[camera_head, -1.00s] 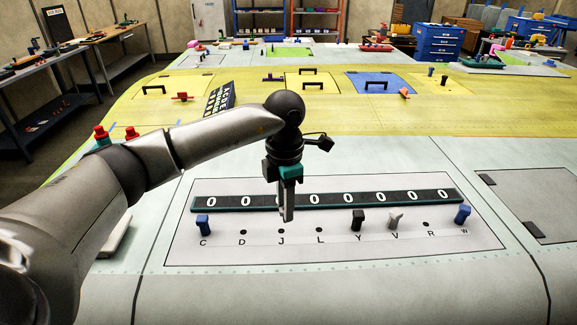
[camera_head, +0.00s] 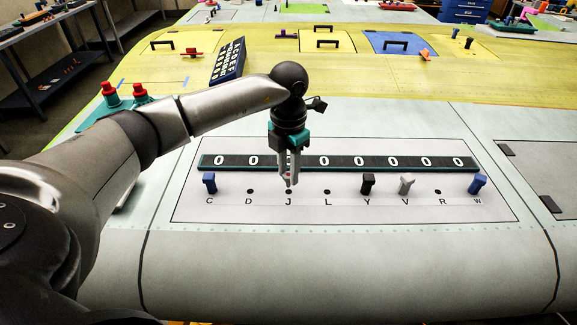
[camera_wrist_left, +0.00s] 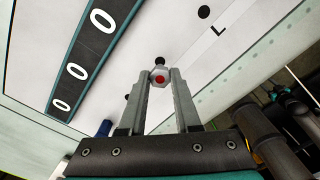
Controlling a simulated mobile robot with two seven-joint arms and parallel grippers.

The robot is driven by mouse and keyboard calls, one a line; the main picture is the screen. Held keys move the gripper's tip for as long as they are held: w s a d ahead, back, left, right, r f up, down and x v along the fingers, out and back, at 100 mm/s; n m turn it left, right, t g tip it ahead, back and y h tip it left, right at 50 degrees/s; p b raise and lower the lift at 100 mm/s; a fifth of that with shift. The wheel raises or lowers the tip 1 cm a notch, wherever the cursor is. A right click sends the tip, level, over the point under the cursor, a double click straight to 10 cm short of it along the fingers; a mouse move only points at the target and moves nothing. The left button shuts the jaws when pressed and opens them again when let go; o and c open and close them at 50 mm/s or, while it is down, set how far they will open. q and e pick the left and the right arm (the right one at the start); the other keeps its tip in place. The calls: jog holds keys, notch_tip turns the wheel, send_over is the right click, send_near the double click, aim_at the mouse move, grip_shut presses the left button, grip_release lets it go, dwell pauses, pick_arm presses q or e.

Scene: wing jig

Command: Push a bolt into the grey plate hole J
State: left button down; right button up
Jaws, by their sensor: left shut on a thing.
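The grey plate (camera_head: 335,212) lies on the pale wing panel, with a row of lettered holes below a dark strip of zeros. My left gripper (camera_head: 289,180) points down over hole J. In the left wrist view, its fingers (camera_wrist_left: 160,84) are shut on a small grey bolt with a red centre (camera_wrist_left: 160,77). A dark spot at hole J (camera_wrist_left: 160,62) shows just beyond the bolt. I cannot tell whether the bolt's tip is in the hole. My right gripper is not in view.
Blue pegs stand at C (camera_head: 209,182) and W (camera_head: 477,184), a black one at Y (camera_head: 368,183) and a grey one at V (camera_head: 406,183). Holes D (camera_head: 250,191), L (camera_head: 327,191) and R (camera_head: 438,191) look empty. The dark number strip (camera_head: 345,162) lies behind the holes.

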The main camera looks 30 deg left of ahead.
pick_arm(q)
jog(key=shift+f+b, duration=0.3)
jog(key=shift+f, duration=0.35)
jog(key=shift+f, duration=0.1)
jog(key=shift+f+b, duration=0.9)
jog(key=shift+f, duration=0.25)
jog(key=c, duration=0.5)
grip_release()
jog(key=shift+c, duration=0.2)
jog(key=shift+r, duration=0.1)
